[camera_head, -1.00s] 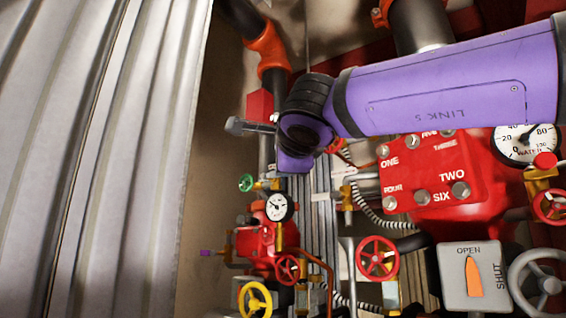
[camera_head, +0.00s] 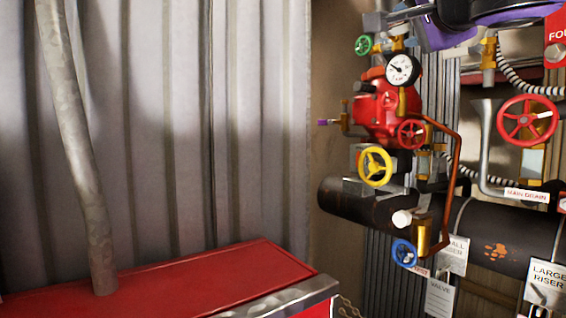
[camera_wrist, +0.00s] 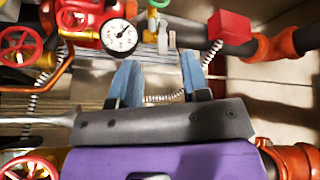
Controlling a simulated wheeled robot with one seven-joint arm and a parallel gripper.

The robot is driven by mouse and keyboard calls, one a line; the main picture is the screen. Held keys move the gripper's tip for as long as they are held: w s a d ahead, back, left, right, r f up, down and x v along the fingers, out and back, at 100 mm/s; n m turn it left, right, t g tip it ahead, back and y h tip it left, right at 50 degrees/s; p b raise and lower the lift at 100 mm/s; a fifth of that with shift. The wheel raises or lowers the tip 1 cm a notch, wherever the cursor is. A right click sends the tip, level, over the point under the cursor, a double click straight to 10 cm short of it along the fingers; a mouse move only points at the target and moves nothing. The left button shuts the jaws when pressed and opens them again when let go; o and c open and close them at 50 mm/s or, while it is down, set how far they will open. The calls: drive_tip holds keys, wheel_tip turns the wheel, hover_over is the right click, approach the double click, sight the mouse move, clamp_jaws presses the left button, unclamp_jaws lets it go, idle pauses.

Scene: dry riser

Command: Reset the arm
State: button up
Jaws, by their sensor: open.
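My gripper (camera_wrist: 158,68) shows in the wrist view with its two blue-grey fingers spread apart. Nothing is visible between the fingers; pipes and wall show behind the gap. My purple and black arm is cut off at the top right of the head view, in front of the pipework. The gripper's fingers cannot be made out clearly there. A white pressure gauge (camera_wrist: 119,35) appears left of the fingers in the wrist view, and a red box (camera_wrist: 229,26) appears to their right.
A red valve assembly (camera_head: 380,112) carries a gauge (camera_head: 403,69), a yellow handwheel (camera_head: 375,166) and a blue handwheel (camera_head: 404,253). A red handwheel (camera_head: 527,119) is farther right. A red cabinet (camera_head: 200,288) stands lower left before a corrugated wall (camera_head: 230,130).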

drive_tip(key=s+f+n+g+y, duration=0.1)
drive_tip(key=f+n+g, duration=0.1)
drive_tip(key=f, duration=0.4)
drive_tip(key=s+f+n+g+y, duration=0.1)
drive_tip(key=s+f+n+g, duration=0.1)
drive_tip(key=f+n, duration=0.2)
drive_tip(key=s+f+n+g+y, duration=0.1)
drive_tip(key=s+f+n+g, duration=0.1)
drive_tip(key=f, duration=0.7)
drive_tip(key=shift+s+d+f+n+g, duration=0.1)
drive_tip(key=shift+d+f+n+g, duration=0.15)
drive_tip(key=shift+n, duration=0.25)
drive_tip(key=shift+s+d+f+n+g, duration=0.1)
drive_tip(key=shift+d+n+g, duration=0.05)
drive_tip(key=shift+n+g, duration=0.3)
drive_tip(key=s+d+f+n+g+h, duration=0.1)
drive_tip(key=s+d+f+g+h, duration=0.1)
drive_tip(key=f, duration=0.6)
drive_tip(key=s+d+f+n+g+h, duration=0.1)
drive_tip(key=s+d+f+g+h, duration=0.1)
drive_tip(key=s+d+f+g, duration=0.3)
drive_tip(key=s+d+f, duration=0.2)
drive_tip(key=s+f, duration=0.1)
drive_tip(key=f, duration=0.1)
drive_tip(key=shift+s+f, duration=0.15)
drive_tip(key=shift+s, duration=0.25)
